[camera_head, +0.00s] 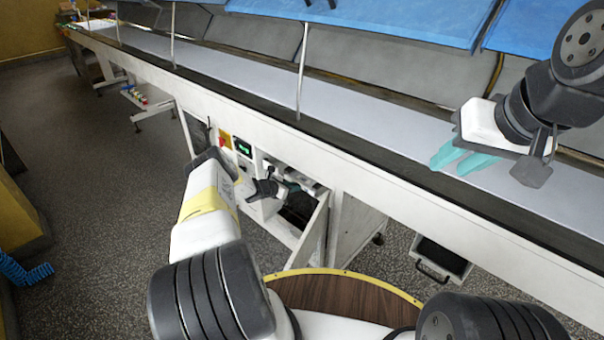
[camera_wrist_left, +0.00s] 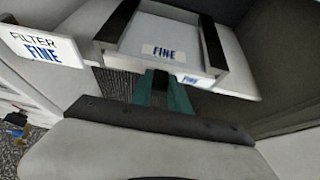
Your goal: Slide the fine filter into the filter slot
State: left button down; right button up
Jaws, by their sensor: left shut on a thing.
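The fine filter (camera_wrist_left: 165,51) is a pale flat piece marked FINE in blue, in the left wrist view. It lies between two dark side rails (camera_wrist_left: 213,45) of the slot, and its front edge carries a second FINE label. My left gripper (camera_wrist_left: 163,92) is shut on the filter's front edge with its teal fingers; the exact grip point is partly hidden. In the head view my left gripper (camera_head: 272,189) is inside the open cabinet, and the filter is too small to make out. My right gripper (camera_head: 464,160) is open and empty above the conveyor belt.
A FILTER FINE sign (camera_wrist_left: 42,47) stands left of the slot. The open cabinet door (camera_head: 312,232) is close on the right of my left arm. The long conveyor (camera_head: 350,118) runs above the cabinet. A dark drawer (camera_head: 440,262) hangs below at right.

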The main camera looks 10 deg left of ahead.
pick_arm(q)
jog(key=shift+w+d, duration=0.3)
jog(key=shift+w, duration=0.2)
jog(key=shift+w+d, duration=0.3)
jog(key=shift+w, duration=0.2)
jog(key=c, duration=1.2)
grip_release()
jog(key=shift+o, duration=0.2)
jog(key=v, duration=0.7)
jog(key=shift+s+a, duration=0.2)
jog(key=shift+s, duration=0.15)
jog(key=shift+r, duration=0.15)
